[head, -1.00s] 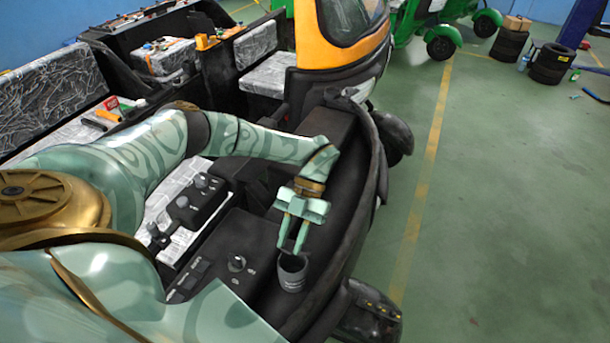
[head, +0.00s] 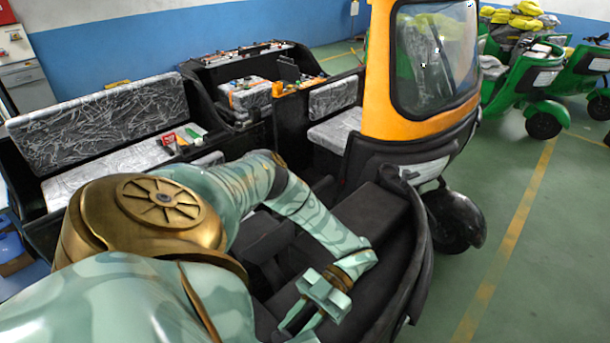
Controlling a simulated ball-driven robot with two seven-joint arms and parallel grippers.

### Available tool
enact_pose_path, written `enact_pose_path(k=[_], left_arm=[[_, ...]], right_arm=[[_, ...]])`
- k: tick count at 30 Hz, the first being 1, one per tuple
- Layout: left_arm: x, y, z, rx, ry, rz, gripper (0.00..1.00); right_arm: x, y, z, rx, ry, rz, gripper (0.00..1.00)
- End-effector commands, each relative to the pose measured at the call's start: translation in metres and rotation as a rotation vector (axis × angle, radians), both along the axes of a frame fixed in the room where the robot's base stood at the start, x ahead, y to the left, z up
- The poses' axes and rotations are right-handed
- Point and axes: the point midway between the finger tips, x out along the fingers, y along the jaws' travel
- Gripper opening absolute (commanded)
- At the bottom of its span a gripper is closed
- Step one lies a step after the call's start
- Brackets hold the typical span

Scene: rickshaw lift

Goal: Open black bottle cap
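My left gripper (head: 296,326) is at the bottom middle of the head view, pointing down over the dark dashboard of the black and orange rickshaw. Its two pale green fingers stand apart with a gap between them, and I see nothing held in the gap. The fingertips are close to my own body at the bottom edge, so what lies under them is hidden. No black bottle or cap shows in this frame. My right gripper is not in view.
The orange rickshaw front (head: 375,60) with its windshield stands beyond the arm. Silver-wrapped seats (head: 100,125) lie to the left, with small items (head: 180,138) on one. Green rickshaws (head: 535,85) stand at the back right. The green floor (head: 540,240) on the right is clear.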

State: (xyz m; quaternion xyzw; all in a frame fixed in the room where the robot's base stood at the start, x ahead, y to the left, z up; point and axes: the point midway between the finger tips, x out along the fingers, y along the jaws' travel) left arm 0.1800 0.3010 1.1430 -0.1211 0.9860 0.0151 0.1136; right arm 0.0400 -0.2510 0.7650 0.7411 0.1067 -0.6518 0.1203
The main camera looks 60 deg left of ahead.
Motion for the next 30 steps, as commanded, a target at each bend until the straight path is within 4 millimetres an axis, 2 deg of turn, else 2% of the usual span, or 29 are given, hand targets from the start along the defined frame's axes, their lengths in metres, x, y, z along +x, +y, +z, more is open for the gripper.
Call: enact_pose_path(k=[1, 4, 26, 27, 29, 30], left_arm=[[0.0010, 0.0021, -0.0105, 0.004, -0.024, -0.013, 0.00], [0.0019, 0.0027, -0.0131, 0.003, -0.025, -0.014, 0.00], [0.0042, 0.0029, -0.0151, 0.002, -0.023, -0.013, 0.00], [0.0042, 0.0030, -0.0151, 0.002, -0.023, -0.013, 0.33], [0.0040, 0.0029, -0.0147, 0.001, -0.022, -0.013, 0.47], [0.0040, 0.0028, -0.0145, 0.001, -0.021, -0.012, 0.47]], right_arm=[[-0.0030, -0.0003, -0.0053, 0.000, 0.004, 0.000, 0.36], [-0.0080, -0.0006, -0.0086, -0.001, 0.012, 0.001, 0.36], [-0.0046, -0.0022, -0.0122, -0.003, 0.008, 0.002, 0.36], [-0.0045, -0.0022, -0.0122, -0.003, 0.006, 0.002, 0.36], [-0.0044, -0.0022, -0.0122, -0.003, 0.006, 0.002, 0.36], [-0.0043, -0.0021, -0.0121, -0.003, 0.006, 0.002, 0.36]])
